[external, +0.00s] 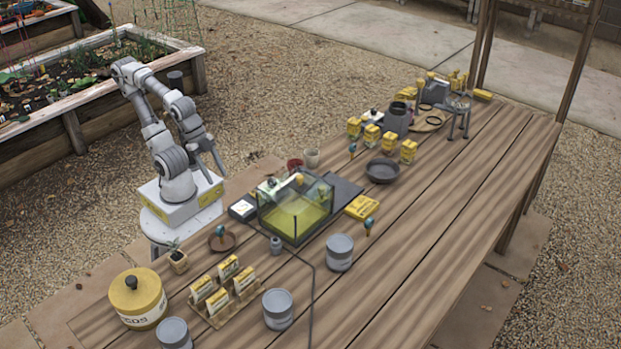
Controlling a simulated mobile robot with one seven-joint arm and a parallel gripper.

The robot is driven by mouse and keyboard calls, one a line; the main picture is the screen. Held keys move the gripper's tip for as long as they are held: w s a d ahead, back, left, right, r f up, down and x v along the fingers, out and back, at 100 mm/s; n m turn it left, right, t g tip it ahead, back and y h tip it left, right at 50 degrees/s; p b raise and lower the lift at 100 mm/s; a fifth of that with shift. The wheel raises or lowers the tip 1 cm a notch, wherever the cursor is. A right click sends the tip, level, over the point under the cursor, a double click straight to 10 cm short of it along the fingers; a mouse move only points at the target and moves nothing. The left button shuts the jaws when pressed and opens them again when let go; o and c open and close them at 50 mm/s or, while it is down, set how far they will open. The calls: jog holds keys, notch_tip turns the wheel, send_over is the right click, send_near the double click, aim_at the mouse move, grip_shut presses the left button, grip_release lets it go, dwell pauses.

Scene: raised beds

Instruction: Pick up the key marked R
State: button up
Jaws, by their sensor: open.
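I cannot make out a key marked R in the external view; any lettering that small is unreadable. My gripper (216,163) hangs beside my arm's base, left of the tank and apart from everything on the table. It is open and looks empty.
The glass tank (293,218) holds yellow-green content. A yellow canister (137,298), grey tins (339,252) and a rack of yellow packets (226,311) stand in front. A dark bowl (382,171) and several yellow boxes (408,151) stand behind. The table's right side is clear.

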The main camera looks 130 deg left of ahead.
jog(key=w+a+r+m+g+y+p, duration=0.2)
jog(key=w+a+m+y+p, duration=0.1)
jog(key=w+a, duration=0.4)
jog(key=w+a+r+m+g+y+p, duration=0.25)
jog(key=w+a+m, duration=0.2)
jog(key=a, duration=0.35)
jog(key=m+g+y+p, duration=0.2)
jog(key=m+y+p, duration=0.4)
jog(key=m+y, duration=0.25)
send_near(351, 149)
jog(key=shift+h, duration=0.5)
jog(key=b+x, duration=0.1)
jog(key=x, duration=0.2)
jog(key=b+x, duration=0.1)
jog(key=x, duration=0.1)
jog(key=r+b+x, duration=0.1)
jog(key=x, duration=0.2)
jog(key=shift+s+a+f+b, duration=0.15)
jog(key=shift+a+b, duration=0.15)
jog(key=shift+a, duration=0.15)
jog(key=shift+r+b+x, duration=0.2)
jog(key=shift+b+x, duration=0.9)
jog(key=shift+x, duration=1.95)
jog(key=shift+a, duration=0.1)
grip_shut()
